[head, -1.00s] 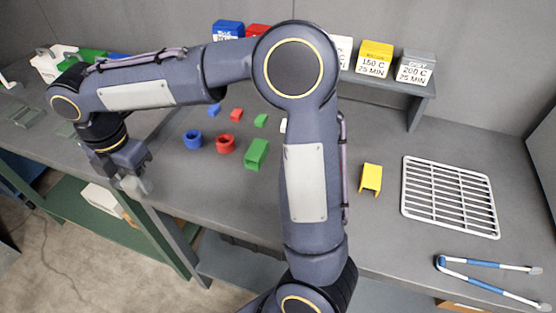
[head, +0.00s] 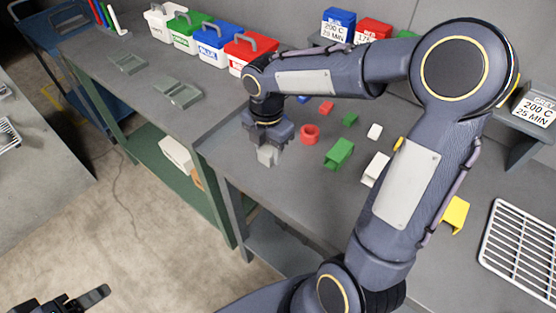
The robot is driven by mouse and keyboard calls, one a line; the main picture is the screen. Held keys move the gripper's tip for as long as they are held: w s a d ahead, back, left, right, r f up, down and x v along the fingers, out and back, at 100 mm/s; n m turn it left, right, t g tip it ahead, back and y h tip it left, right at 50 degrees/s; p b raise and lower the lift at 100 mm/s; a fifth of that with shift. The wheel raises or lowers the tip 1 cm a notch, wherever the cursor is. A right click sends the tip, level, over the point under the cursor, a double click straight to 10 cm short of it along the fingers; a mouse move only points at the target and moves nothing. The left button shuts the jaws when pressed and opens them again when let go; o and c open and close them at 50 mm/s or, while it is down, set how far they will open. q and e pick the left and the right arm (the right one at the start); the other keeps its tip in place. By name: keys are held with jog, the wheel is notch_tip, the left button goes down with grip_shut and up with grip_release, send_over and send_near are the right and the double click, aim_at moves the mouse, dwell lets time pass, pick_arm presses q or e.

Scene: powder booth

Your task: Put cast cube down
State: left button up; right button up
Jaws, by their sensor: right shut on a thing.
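My right gripper (head: 267,146) points down, shut on a light grey cast cube (head: 268,156), whose lower part shows below the fingers. The cube is over or on the dark grey bench (head: 285,205), near its left end; I cannot tell whether it touches the top.
Green (head: 340,153) and white (head: 375,169) channel pieces and small coloured blocks lie right of the cube. Lidded bins (head: 210,43) and grey trays (head: 178,93) stand on the left bench. A white rack (head: 525,245) lies at right. The bench front is clear.

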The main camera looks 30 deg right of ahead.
aim_at(278, 172)
jog(key=shift+s+d+f, duration=0.25)
jog(key=shift+d+f, duration=0.6)
jog(key=shift+f, duration=0.2)
jog(key=shift+d+f, duration=0.2)
jog(key=shift+f, duration=1.55)
jog(key=shift+f, duration=0.2)
jog(key=o, duration=1.1)
